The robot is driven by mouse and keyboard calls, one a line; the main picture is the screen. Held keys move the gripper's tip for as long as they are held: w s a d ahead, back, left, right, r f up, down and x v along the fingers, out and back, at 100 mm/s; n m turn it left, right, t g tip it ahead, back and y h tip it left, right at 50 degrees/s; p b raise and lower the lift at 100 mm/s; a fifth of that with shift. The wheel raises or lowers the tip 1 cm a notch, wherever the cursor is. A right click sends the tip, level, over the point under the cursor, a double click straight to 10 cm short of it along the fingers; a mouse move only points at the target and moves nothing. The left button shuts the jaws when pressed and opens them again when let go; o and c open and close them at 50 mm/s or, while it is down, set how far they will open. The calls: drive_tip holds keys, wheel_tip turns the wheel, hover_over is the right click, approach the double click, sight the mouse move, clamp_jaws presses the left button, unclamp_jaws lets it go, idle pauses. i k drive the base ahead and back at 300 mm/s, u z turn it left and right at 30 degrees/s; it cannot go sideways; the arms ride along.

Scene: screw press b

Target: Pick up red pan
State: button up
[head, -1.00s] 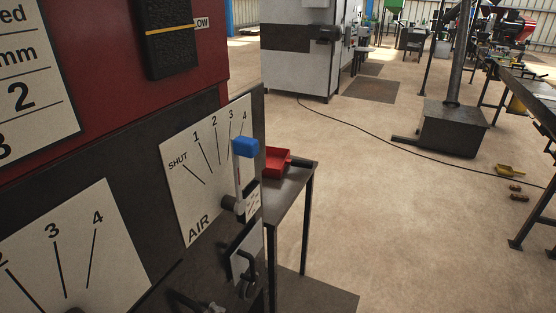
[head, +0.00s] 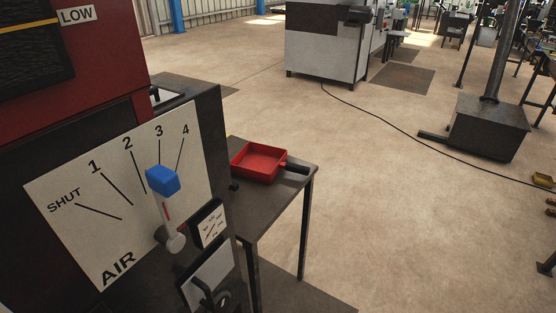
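The red pan (head: 258,162) is a shallow square tray with a short black handle pointing right. It sits on a small dark side table (head: 275,195) just beyond the press panel. The whole pan shows in the head view, apart from its far-left edge, which is close to the dark panel housing. My gripper does not show in this view.
The press's AIR panel (head: 120,190), with a blue-tipped lever (head: 163,200), fills the left foreground. A grey cabinet (head: 325,50) stands behind. The floor right of the table is open.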

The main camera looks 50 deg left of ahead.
sight(258, 162)
drive_tip(key=i, duration=2.4)
drive_tip(key=u, duration=2.85)
